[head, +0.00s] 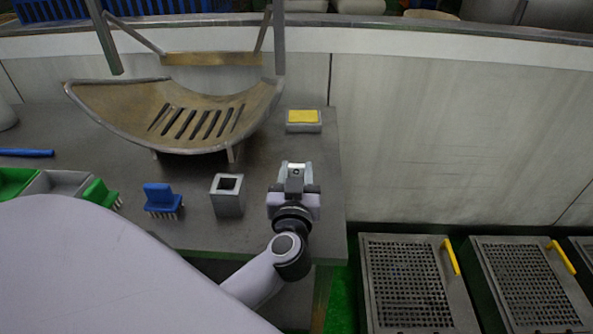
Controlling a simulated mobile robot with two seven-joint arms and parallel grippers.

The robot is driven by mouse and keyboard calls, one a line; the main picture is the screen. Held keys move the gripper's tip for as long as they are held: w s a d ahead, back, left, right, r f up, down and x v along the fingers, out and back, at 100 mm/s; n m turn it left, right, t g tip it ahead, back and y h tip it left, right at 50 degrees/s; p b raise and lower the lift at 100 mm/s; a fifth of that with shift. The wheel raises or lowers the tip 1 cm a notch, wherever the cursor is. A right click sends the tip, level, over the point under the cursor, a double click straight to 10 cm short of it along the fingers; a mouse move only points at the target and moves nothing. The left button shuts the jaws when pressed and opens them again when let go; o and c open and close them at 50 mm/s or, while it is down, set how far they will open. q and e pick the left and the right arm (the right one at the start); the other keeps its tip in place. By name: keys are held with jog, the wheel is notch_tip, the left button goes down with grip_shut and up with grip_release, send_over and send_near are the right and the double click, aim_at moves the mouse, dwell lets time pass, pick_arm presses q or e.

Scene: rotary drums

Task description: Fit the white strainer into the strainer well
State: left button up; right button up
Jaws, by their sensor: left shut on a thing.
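My left gripper (294,172) reaches over the grey bench near its right end, pointing away from me. It is shut on a small pale piece that is mostly hidden by the fingers and looks like the white strainer. A grey square metal box with a dark square opening (228,199) stands on the bench just left of the gripper; it looks like the strainer well. Its opening is empty and the gripper is apart from it. My right gripper is not in view.
A curved slotted metal chute (190,117) stands behind. A yellow-topped block (304,122) sits beyond the gripper. A blue brush (161,199), a green brush (100,194) and a blue rod (26,153) lie left.

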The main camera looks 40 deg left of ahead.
pick_arm(q)
jog(key=shift+f, duration=0.6)
jog(key=shift+r, duration=0.15)
jog(key=shift+r+p, duration=0.3)
jog(key=shift+r, duration=0.45)
jog(key=shift+f+b, duration=0.3)
jog(key=shift+f, duration=0.55)
dwell(0.7)
jog(key=o, duration=1.1)
jog(key=shift+o, duration=0.2)
jog(key=shift+s+f, duration=0.1)
